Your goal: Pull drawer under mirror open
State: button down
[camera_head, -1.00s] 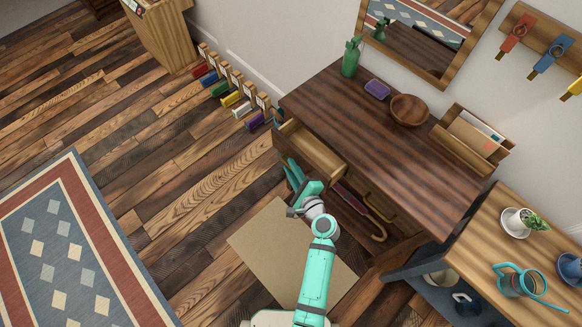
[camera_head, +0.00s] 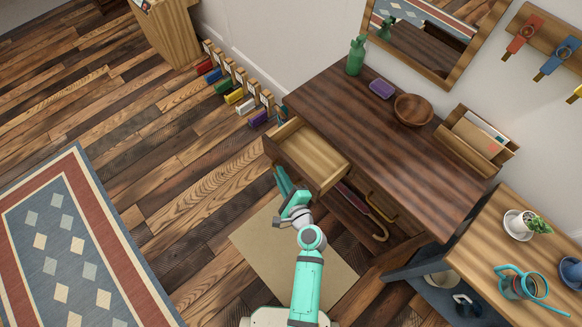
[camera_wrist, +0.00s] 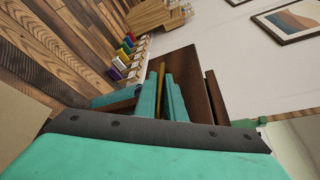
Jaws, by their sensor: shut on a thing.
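The drawer (camera_head: 310,154) under the mirror (camera_head: 428,38) is partly open in the head view. Its pale wooden inside shows and looks empty. My teal gripper (camera_head: 284,184) is at the drawer's front, low on its outer side. The fingertips and the pull are hidden in that view. In the wrist view my gripper (camera_wrist: 163,96) is shut on a slim brass-coloured handle (camera_wrist: 160,74), which shows between the teal fingers.
An umbrella (camera_head: 365,209) lies below. Open floor lies left of my arm.

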jog(key=s+a, duration=0.2)
jog(key=shift+s+a, duration=0.25)
jog(key=shift+s, duration=0.05)
jog(key=c, duration=2.1)
grip_release()
jog(key=v, duration=1)
jog(key=shift+s+d, duration=0.2)
jog(key=shift+s, duration=0.15)
